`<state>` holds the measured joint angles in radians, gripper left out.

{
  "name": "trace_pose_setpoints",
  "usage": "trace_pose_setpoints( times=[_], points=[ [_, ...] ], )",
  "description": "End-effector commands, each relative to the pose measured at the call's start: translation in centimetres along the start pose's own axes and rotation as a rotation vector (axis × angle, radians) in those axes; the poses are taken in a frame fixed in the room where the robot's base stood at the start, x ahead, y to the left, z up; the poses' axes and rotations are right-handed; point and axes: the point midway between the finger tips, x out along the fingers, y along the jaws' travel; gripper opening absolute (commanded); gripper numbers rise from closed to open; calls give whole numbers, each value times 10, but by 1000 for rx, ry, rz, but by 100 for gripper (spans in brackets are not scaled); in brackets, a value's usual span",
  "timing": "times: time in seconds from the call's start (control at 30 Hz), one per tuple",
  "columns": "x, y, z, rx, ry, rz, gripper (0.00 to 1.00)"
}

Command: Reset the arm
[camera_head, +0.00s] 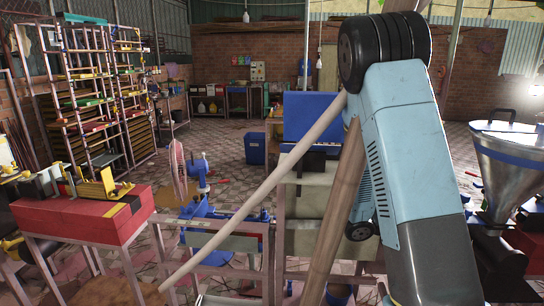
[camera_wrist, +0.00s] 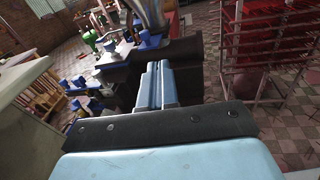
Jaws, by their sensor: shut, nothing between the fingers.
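My gripper (camera_wrist: 157,88) shows in the wrist view as two light blue fingers lying side by side, shut with nothing between them. They point away from the wrist toward machines with blue parts, and I see no contact with anything. In the head view my light blue arm (camera_head: 408,150) rises large at the right of centre, with a black ribbed joint at its top and a grey section at its lower end. I cannot make out the gripper fingers in the head view.
A metal hopper (camera_head: 505,165) stands close at the right. A red machine (camera_head: 85,215) sits on a stand at the left. A blue fan (camera_head: 180,170) and a blue bin (camera_head: 254,148) stand farther back. The wrist view shows a red rack (camera_wrist: 270,50). Tiled floor (camera_head: 225,145) is open mid-room.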

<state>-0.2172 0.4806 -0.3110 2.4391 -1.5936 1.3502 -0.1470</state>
Motion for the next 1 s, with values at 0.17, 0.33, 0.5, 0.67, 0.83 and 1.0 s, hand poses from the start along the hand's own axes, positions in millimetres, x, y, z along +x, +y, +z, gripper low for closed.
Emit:
trace_pose_setpoints(
  times=[0.17,0.33,0.5,0.67,0.83,1.0],
  points=[
    [-8,-27,24,167,114,-132,0],
    [-20,-52,40,328,230,-256,0],
    [-38,-74,53,486,355,-369,0],
    [-58,-92,65,635,478,-468,0],
    [-83,-108,77,790,615,-565,0],
    [-110,-120,91,944,758,-653,0]
  ],
)
